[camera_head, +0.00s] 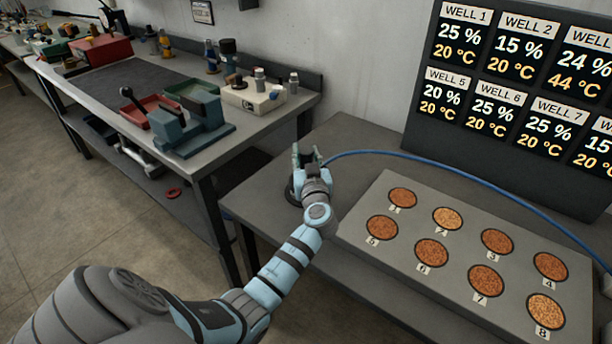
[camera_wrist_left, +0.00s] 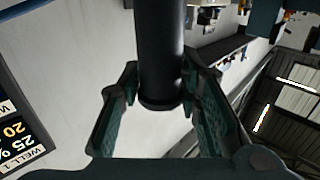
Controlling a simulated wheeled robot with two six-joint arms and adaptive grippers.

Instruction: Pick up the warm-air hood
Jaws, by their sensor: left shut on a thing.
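The warm-air hood (camera_head: 291,193) shows in the head view as a dark round piece on the grey table, mostly hidden behind my left gripper (camera_head: 308,158). A blue hose (camera_head: 400,155) runs from beside the gripper to the right. In the left wrist view, a black cylinder (camera_wrist_left: 160,55), which looks like the hood's handle, stands between the fingers of my left gripper (camera_wrist_left: 160,90). The fingers are shut on it from both sides. Whether the hood touches the table is hard to tell. My right gripper is not in view.
A grey plate (camera_head: 378,262) with numbered round wells of orange-brown grains lies right of my arm. A dark display board (camera_head: 425,130) with well readings stands behind it. A workbench (camera_head: 160,85) with tools and boxes stands at the left, with a gap before the table.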

